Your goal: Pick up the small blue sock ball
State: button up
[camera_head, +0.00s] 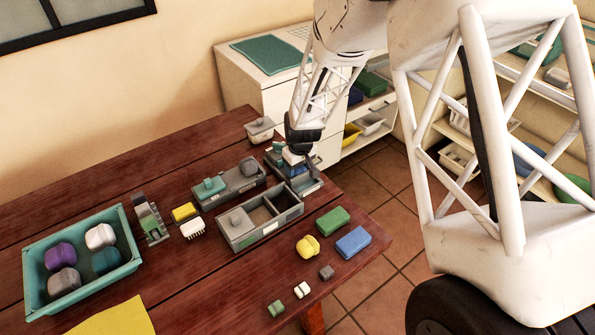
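My gripper (303,150) points down over the far grey divided box (308,187) near the table's back right edge. Its dark fingers partly cover small teal, white and blue-looking items in that box. I cannot make out whether one of them is the small blue sock ball, or whether the fingers are open or shut on anything. No other small blue sock ball shows clearly. A teal tray (28,262) at the left holds rolled balls: purple (60,256), white (100,236), grey (64,281) and dark teal (106,261).
A front grey divided box (262,238) and a middle one (206,205) stand close by. A yellow ball (307,247), green block (332,221), blue block (352,242) and small cubes lie at the front right. A grey upright device (150,219) stands beside the tray.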

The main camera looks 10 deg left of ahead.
jog(key=c, duration=0.4)
jog(key=shift+c, duration=0.2)
jog(key=shift+r, duration=5)
